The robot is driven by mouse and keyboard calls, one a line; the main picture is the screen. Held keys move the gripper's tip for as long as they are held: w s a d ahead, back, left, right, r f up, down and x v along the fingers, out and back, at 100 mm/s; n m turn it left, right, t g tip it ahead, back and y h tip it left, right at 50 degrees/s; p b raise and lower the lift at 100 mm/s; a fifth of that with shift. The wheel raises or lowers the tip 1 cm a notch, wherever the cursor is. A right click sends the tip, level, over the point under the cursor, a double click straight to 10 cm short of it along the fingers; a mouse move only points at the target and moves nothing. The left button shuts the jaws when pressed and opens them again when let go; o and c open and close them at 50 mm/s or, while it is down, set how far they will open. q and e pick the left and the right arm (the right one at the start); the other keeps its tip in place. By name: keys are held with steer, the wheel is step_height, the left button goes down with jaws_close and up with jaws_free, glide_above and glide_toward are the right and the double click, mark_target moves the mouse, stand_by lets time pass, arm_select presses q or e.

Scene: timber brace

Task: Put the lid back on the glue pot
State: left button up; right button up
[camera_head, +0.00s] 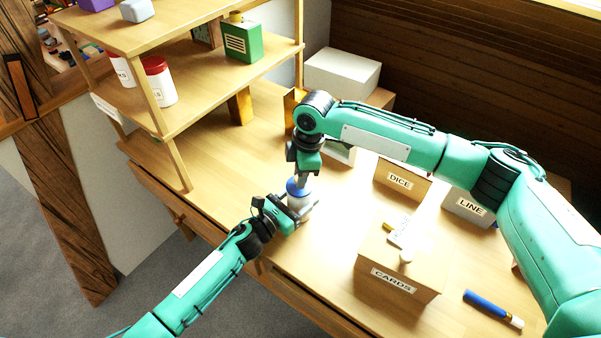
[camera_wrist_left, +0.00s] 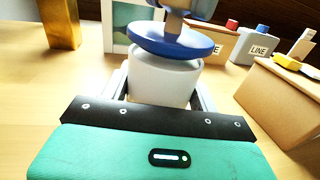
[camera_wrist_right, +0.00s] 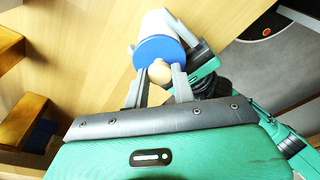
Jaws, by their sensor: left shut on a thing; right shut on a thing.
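The white glue pot (camera_head: 301,203) stands on the wooden table. My left gripper (camera_head: 296,212) is shut around its body, with a finger on each side in the left wrist view, where the pot (camera_wrist_left: 162,82) looks upright. The blue lid (camera_wrist_left: 172,43) is over the pot's mouth, looking slightly tilted there. My right gripper (camera_head: 301,180) reaches down from above, shut on the lid's pale knob (camera_wrist_right: 160,72). In the right wrist view the blue lid (camera_wrist_right: 158,50) covers the near end of the pot. I cannot tell whether the lid touches the rim all round.
A shelf unit (camera_head: 180,75) with red-lidded jars (camera_head: 157,82) and a green container (camera_head: 243,42) stands at left. Boxes labelled CARDS (camera_head: 400,270), DICE (camera_head: 400,180) and LINE (camera_head: 469,207) stand at right. A blue marker (camera_head: 492,309) lies near the front. The table around the pot is mostly clear.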

steer(key=shift+f, duration=0.55)
steer(key=o, duration=1)
steer(key=shift+o, duration=0.2)
step_height(320, 180, up, 12)
steer(key=d, duration=0.1)
steer(key=shift+w+d+f, duration=0.15)
steer(key=shift+d, duration=0.25)
arm_select(q)
steer(key=o, duration=1.5)
